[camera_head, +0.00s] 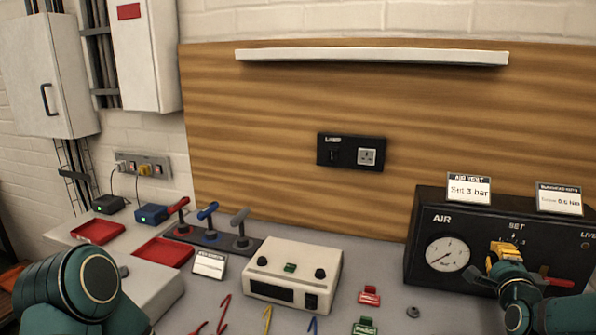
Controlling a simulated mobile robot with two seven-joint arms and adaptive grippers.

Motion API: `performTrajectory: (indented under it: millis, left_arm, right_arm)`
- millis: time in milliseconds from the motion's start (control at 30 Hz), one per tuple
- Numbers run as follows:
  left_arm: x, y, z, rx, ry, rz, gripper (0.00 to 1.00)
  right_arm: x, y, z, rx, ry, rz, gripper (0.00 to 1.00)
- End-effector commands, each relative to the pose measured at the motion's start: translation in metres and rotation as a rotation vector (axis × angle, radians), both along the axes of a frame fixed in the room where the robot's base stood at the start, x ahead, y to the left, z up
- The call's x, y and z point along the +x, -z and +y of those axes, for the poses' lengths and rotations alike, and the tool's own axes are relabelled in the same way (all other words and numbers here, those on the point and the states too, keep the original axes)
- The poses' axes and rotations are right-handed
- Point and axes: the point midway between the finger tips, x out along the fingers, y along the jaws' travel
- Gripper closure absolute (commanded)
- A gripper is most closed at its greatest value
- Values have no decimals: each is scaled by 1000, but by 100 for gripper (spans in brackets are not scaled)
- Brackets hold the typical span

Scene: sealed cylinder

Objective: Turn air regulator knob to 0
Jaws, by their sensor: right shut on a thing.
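The dark AIR panel (425,212) stands at the right of the bench. Its round white gauge (447,253) has a thin needle lying on a slant; its reading is too small to tell. Right of the gauge is a dial marked SET (516,227) with small numerals. My right gripper (506,254), with yellow at its tip, is at the panel just below this scale and shut on the regulator knob. The knob is hidden behind the gripper, so its setting cannot be read. My left arm shows at lower left; its gripper is out of view.
A red lever (560,282) lies close to the right of my right gripper. Cards reading "Set 3 bar" (469,189) and a second one (559,199) stand on the panel. A white box (293,268) and small coloured parts occupy the bench middle.

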Motion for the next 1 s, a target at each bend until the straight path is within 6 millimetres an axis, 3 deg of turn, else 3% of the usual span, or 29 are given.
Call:
performTrajectory:
  millis: [33,467,833,1000]
  left_arm:
    - [0,0,0,0,0,0,55]
    - [0,0,0,0,0,0,55]
    - [0,0,0,0,0,0,55]
    - [0,0,0,0,0,0,55]
  right_arm:
    - [-3,4,-9,4,19,5,100]
    - [-4,2,-12,0,25,-3,100]
    - [-2,5,-4,0,25,-3,100]
    - [-15,5,0,0,23,-1,100]
